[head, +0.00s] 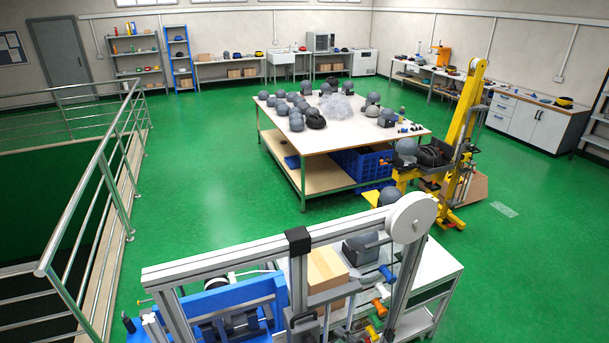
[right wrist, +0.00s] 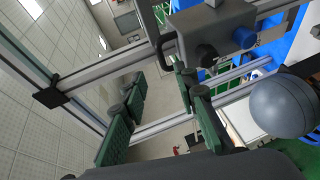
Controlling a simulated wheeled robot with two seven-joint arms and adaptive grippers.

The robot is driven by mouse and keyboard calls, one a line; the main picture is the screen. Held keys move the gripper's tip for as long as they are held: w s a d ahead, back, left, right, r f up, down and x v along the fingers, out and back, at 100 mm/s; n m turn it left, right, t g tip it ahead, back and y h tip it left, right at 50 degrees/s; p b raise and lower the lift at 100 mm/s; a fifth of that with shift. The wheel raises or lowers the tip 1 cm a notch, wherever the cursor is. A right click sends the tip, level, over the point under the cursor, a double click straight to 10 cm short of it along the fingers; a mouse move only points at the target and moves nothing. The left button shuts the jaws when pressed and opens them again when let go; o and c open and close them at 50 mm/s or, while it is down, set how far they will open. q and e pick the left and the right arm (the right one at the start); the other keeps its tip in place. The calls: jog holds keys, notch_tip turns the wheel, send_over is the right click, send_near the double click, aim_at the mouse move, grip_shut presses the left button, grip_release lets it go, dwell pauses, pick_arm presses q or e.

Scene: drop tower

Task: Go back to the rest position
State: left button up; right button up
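The drop tower's aluminium frame (head: 240,250) stands in the near foreground of the head view, with a white wheel (head: 411,217) at its upper right end. Its rails (right wrist: 120,66) cross the right wrist view. A grey ball-shaped thing (right wrist: 283,105) is at the right of that view. My right gripper (right wrist: 162,88) shows there with its dark green finger parts spread apart, and I see nothing held between them. Neither gripper can be made out in the head view. My left gripper is not in view.
A large table (head: 345,152) with several grey helmets stands mid-room. A yellow lifting stand (head: 462,125) is at its right. A metal railing (head: 100,165) runs along the left. A bench (head: 430,268) with a box and coloured-handled tools is close by. Green floor (head: 215,160) is clear left of the table.

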jog(key=s+d+f+m+g+h, duration=0.1)
jog(key=s+d+f+m+h, duration=0.1)
jog(key=d+f+m+h, duration=0.45)
jog(key=s+d+f+m+g+h, duration=0.15)
jog(key=d+f+m+h, duration=0.25)
jog(key=d+f+m, duration=0.5)
jog(key=s+d+f+m+g, duration=0.3)
jog(key=s+f+m, duration=0.15)
jog(key=s, duration=0.45)
jog(key=s+d+f+m+g, duration=0.3)
jog(key=s+f+m, duration=0.15)
jog(key=s, duration=0.45)
notch_tip(320, 180, down, 41)
jog(key=s+a+g+b, duration=0.1)
jog(key=s+b, duration=0.1)
jog(key=b, duration=0.9)
jog(key=s+f+g+b, duration=0.1)
jog(key=s+f+b, duration=0.3)
jog(key=s+f, duration=0.5)
jog(key=s+f+b, duration=0.3)
jog(key=s+f, duration=0.7)
jog(key=f, duration=0.6)
jog(key=shift+n+g+b, duration=0.35)
jog(key=shift+n, duration=0.1)
